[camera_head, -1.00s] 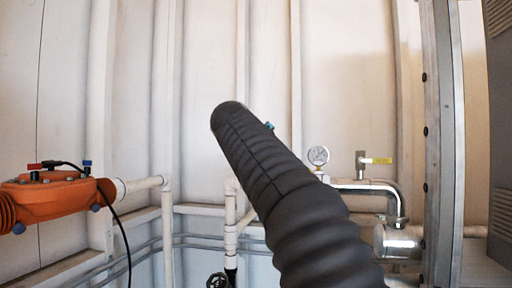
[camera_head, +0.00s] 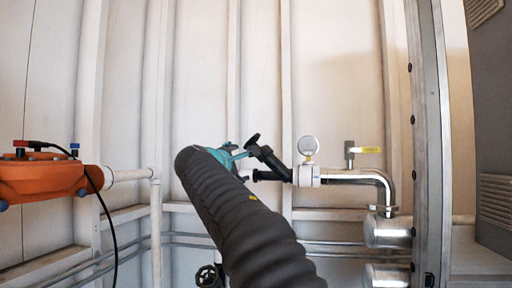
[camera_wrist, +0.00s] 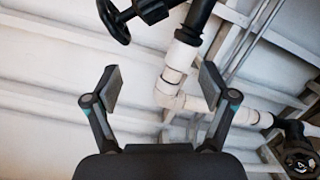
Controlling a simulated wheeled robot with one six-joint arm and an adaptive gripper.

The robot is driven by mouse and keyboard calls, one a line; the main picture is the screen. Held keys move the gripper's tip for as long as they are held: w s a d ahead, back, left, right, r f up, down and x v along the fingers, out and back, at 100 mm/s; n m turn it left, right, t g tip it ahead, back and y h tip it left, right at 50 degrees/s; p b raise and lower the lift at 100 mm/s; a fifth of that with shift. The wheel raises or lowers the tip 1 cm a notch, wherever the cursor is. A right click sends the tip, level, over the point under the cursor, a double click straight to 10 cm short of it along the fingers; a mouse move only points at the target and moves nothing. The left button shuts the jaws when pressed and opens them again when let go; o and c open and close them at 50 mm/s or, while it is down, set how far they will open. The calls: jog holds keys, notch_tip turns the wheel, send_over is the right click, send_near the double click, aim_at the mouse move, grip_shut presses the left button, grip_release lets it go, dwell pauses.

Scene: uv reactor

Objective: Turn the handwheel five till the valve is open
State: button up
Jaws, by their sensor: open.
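My gripper (camera_wrist: 160,88) is open and empty in the wrist view, its two fingers spread wide. A black handwheel (camera_wrist: 113,20) on a black valve body shows at the top left of that view, beyond the left fingertip and apart from it. A second black handwheel (camera_wrist: 299,162) is at the lower right edge. In the head view, a black valve with a handwheel (camera_head: 252,140) seen nearly edge-on stands just right of my gripper's teal part (camera_head: 228,156). Another handwheel (camera_head: 208,276) is low, left of my arm. I see no numbers, so I cannot tell which is five.
White pipes (camera_wrist: 172,75) run behind the fingers. A pressure gauge (camera_head: 308,146), a yellow-handled lever valve (camera_head: 366,150) and a steel pipe (camera_head: 350,177) are on the right. An orange device (camera_head: 45,182) with a black cable is on the left. A metal post (camera_head: 425,150) stands at the right.

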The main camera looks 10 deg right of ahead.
aim_at(252, 143)
jog(key=w+d+r+n+h+p, duration=0.1)
jog(key=w+d+r+n, duration=0.1)
jog(key=n, duration=0.5)
jog(key=w+d+r+n+t+h+p, duration=0.1)
jog(key=w+d+r+n, duration=0.1)
jog(key=w+n, duration=0.2)
jog(key=w+d+r+n+t+h+p, duration=0.1)
jog(key=w+d+r+n+p, duration=0.1)
jog(key=n, duration=0.8)
jog(key=shift+w+d+r+n, duration=0.15)
jog(key=shift+w+r+n, duration=0.15)
jog(key=shift+w, duration=0.35)
jog(key=shift+p+x, duration=0.6)
jog(key=shift+x, duration=0.3)
jog(key=shift+f, duration=0.1)
jog(key=c, duration=0.9)
jog(key=shift+o, duration=0.2)
jog(key=shift+w, duration=0.1)
